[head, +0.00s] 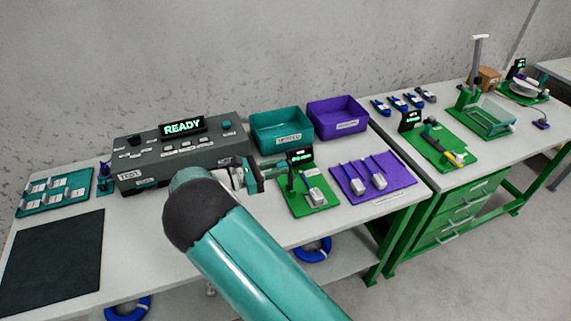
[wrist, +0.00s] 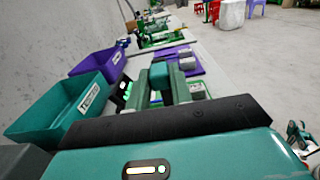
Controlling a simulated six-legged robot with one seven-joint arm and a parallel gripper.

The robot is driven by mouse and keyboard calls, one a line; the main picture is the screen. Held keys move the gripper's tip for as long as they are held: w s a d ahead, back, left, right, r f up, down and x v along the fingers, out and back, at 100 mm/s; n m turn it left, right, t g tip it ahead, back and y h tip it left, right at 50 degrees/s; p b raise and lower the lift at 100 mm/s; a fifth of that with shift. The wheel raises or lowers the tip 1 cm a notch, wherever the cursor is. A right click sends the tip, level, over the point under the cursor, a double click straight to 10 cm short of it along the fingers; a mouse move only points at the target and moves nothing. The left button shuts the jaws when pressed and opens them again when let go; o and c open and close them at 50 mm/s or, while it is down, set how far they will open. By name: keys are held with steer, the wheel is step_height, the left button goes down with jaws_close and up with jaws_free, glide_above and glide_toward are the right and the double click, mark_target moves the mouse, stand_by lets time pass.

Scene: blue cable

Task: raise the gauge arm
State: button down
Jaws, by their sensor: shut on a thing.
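The gauge stands on a green base plate (head: 322,206) with a small lit display (head: 299,156), right of the grey READY console. My gripper (head: 283,171) reaches in from the left at the gauge, beside its dark upright. In the wrist view my gripper (wrist: 162,88) has its two green fingers closed around a small teal block (wrist: 160,74), which I take as the gauge arm's end. The display also shows at the left of the fingers in the wrist view (wrist: 125,90). The arm's height and its joint are largely hidden behind my fingers. A grey-white connector (head: 315,196) lies on the base plate.
The READY console (head: 180,153) stands left. A teal bin (head: 282,132) and a purple bin (head: 338,118) stand behind the gauge. A purple plate (head: 400,184) with grey connectors is just to the right. A dark mat (head: 50,262) lies at the left front.

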steer(key=shift+s+a+f, duration=0.15)
steer(key=shift+a+f, duration=0.1)
steer(key=shift+a, duration=0.2)
steer(key=shift+s+a+f, duration=0.1)
steer(key=shift+a+f, duration=0.1)
steer(key=shift+a, duration=0.2)
steer(key=shift+f, duration=0.1)
steer(key=c, duration=1.2)
jaws_free()
steer(key=shift+c, duration=0.2)
steer(key=shift+d, duration=0.1)
steer(key=v, duration=1.4)
